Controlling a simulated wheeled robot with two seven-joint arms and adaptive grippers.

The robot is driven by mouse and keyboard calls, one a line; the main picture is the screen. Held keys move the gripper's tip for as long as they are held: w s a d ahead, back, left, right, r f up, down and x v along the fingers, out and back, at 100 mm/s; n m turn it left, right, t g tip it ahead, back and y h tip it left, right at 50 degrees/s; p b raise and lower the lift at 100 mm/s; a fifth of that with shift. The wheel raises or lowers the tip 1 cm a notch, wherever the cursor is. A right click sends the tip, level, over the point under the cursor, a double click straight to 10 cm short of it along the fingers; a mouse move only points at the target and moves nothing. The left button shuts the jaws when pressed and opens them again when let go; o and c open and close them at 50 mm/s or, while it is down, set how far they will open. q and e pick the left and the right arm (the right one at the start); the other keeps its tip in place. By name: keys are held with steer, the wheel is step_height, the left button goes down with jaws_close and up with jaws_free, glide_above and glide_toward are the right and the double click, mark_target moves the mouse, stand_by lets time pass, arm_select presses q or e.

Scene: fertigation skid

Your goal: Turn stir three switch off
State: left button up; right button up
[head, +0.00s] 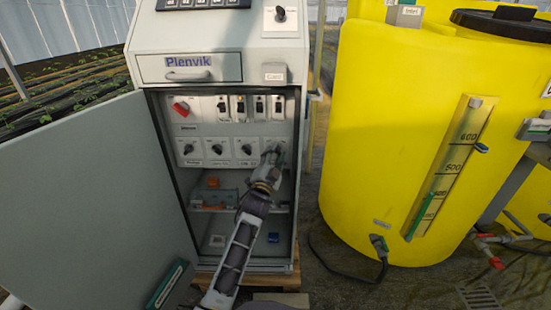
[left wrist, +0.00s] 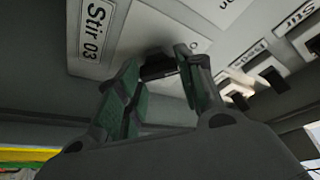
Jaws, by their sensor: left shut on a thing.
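The stir three switch (left wrist: 158,69) is a black knob on a light grey panel, beside a label (left wrist: 96,30) reading "Stir 03" in the left wrist view. My left gripper (head: 272,155) reaches into the open cabinet at the right end of the lower switch row. In the left wrist view the left gripper (left wrist: 160,78) has its two green-padded fingers on either side of the knob, shut on it. The fingers hide much of the knob, so its exact angle is hard to tell. In the head view my gripper covers this switch. My right gripper is not in view.
Other rotary switches (head: 217,149) sit left in the same row, with a red switch (head: 180,107) and toggle-like switches (head: 239,106) above. The cabinet door (head: 85,200) stands open at left. A shelf (head: 215,208) lies below. A yellow tank (head: 375,130) stands at right.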

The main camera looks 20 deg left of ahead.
arm_select(q)
steer(key=shift+f, duration=0.2)
steer(key=o, duration=1)
steer(key=shift+r, duration=0.1)
steer(key=shift+s, duration=0.2)
steer(key=shift+v, duration=3.6)
